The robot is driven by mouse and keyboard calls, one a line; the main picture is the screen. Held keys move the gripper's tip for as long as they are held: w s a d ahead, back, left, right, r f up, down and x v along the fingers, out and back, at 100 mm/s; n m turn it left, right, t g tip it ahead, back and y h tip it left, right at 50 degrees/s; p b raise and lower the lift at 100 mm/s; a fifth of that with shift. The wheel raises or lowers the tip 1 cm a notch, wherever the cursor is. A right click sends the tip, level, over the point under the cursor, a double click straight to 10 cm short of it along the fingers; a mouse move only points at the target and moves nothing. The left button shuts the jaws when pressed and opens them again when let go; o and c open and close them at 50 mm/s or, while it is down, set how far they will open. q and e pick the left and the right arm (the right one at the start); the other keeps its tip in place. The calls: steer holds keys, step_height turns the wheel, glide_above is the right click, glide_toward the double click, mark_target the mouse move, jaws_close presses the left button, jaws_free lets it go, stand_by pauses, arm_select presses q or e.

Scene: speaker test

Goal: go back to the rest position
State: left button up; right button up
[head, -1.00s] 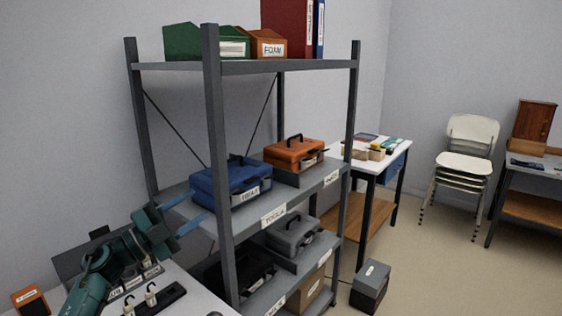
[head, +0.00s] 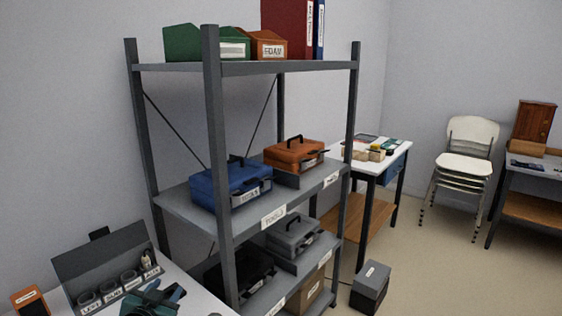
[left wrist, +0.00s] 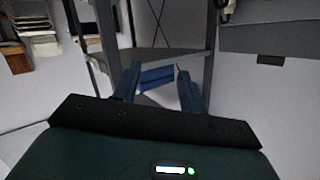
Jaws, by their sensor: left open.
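My left gripper (head: 163,291) is low at the left in the head view, over the front table. Its jaws are open, with nothing held between them. In the left wrist view its two blue fingers (left wrist: 158,75) stand apart, and the blue case (left wrist: 157,79) shows beyond them in the gap. In the head view the blue case (head: 230,184) rests on the shelf's middle board, clear of the gripper. My right gripper is in neither view.
The grey metal shelf (head: 218,140) stands just right of the front table (head: 205,300). An open grey box with labelled compartments (head: 100,252) is behind my left gripper. An orange case (head: 293,154) sits on the shelf. A grey box (head: 371,285) is on the floor.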

arm_select(q)
steer(key=s+d+f+g+h, duration=0.1)
steer(key=s+d+f, duration=0.3)
steer(key=s, duration=0.6)
steer(key=s+d+f+g+h, duration=0.1)
steer(key=s+d+f, duration=0.3)
steer(key=s, duration=0.6)
steer(key=s+d+f+g+h, duration=0.1)
steer(key=s+d+f, duration=0.3)
steer(key=s, duration=0.6)
steer(key=shift+d+n+g, duration=0.4)
steer(key=shift+d+g, duration=0.25)
steer(key=shift+g, duration=0.15)
